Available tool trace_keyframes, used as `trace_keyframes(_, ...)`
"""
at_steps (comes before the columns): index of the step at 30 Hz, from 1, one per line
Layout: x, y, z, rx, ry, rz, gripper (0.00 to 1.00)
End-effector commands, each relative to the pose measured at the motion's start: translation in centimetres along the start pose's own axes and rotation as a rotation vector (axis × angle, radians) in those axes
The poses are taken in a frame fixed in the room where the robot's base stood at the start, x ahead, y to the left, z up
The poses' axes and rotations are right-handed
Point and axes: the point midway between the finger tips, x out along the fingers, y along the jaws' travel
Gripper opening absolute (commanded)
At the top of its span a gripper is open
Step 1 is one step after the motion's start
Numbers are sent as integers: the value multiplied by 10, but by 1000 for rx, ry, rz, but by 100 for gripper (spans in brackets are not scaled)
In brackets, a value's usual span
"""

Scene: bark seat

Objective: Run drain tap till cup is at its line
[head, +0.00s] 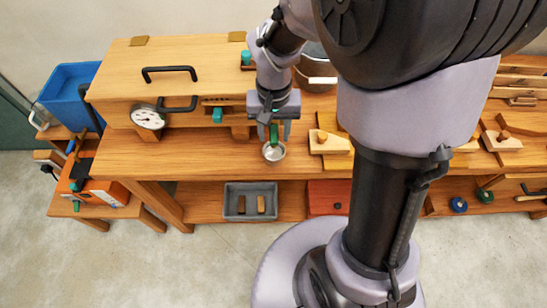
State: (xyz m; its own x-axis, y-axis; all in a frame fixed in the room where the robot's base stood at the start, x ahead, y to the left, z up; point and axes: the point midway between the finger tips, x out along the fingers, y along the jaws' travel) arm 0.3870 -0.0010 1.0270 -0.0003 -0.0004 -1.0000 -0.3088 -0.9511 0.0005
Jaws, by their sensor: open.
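My gripper (274,130) points down at the front edge of the wooden bench. Its two fingers are apart, one on each side of a green piece (274,136) that looks like the tap's handle. I cannot tell whether the fingers touch it. A small round metal cup (274,152) is just below and in front of the gripper. Its inside looks pale, but its line and the level in it are too small to make out. The tap's body and spout are hidden behind my gripper.
A long wooden box (185,75) with black handles and a round dial (147,117) stands left of my gripper. A metal pot (315,72) is behind it. Wooden pieces (328,143) lie to the right. A grey tray (250,191) sits on the lower shelf. Bench space left of the cup is clear.

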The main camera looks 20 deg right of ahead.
Motion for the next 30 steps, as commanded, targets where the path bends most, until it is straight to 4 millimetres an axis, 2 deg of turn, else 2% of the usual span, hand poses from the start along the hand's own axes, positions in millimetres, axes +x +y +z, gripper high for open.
trace_keyframes(5, -2, 0, 0, 0, 0, 0, 40)
trace_keyframes(11, -2, 0, 0, 0, 0, 0, 1)
trace_keyframes(14, -2, 0, 0, -2, 0, 0, 0)
trace_keyframes(17, -4, 4, -1, -74, -2, 0, 0)
trace_keyframes(30, -6, 29, -13, -692, 2, 0, 0)
